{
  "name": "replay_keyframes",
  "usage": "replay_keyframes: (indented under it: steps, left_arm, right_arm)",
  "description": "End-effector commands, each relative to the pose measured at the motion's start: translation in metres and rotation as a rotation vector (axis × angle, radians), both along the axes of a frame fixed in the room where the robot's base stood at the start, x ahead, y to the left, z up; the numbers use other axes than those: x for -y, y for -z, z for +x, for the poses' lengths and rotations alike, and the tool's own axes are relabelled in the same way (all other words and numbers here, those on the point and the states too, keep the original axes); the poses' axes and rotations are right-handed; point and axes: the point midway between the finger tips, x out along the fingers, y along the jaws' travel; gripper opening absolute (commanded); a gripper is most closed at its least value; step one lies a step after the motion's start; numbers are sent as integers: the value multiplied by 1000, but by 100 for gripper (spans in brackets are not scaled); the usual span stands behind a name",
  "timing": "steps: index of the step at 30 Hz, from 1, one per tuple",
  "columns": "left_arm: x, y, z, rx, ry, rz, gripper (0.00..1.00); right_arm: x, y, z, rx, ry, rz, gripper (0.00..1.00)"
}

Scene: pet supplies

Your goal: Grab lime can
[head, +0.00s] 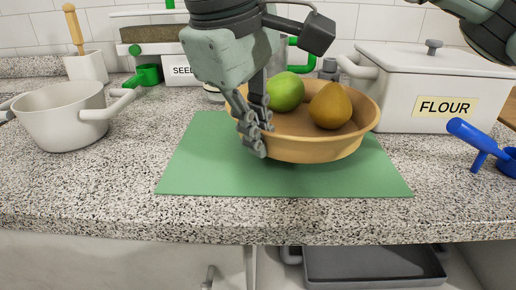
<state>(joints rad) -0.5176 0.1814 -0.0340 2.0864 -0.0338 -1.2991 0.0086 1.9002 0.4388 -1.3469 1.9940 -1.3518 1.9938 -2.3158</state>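I cannot make out a lime can in the head view. The bowl holds a green apple (286,91) and a brownish-yellow pear (330,106). It is over a green mat (205,170); contact with the mat is unclear.
A white FLOUR container (405,85) is behind the bowl at right, and a blue handled tool (477,140) lies at the right edge. The front of the speckled counter (110,195) is clear.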

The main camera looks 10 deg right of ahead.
Motion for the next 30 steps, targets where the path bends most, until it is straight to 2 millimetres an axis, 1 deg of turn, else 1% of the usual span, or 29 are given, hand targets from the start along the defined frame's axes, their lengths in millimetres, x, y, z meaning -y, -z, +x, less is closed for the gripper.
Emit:
replay_keyframes:
  steps: [3,5,17,18,23,30]
  left_arm:
    - [1,-5,2,9,2,-1,23]
    - [1,-6,3,12,2,-1,23]
    - [2,-1,0,0,2,0,23]
    - [2,-3,0,1,2,-1,23]
    - [2,-6,1,7,2,0,23]
    - [2,-6,1,7,2,0,23]
  right_arm:
    - [1,16,0,1,0,-1,0]
    - [0,21,0,3,-1,-1,0]
    - [0,25,0,3,0,0,0]
    - [0,25,0,-1,0,1,6]
    - [0,25,0,-1,0,1,26]
    - [0,25,0,-1,0,1,26]
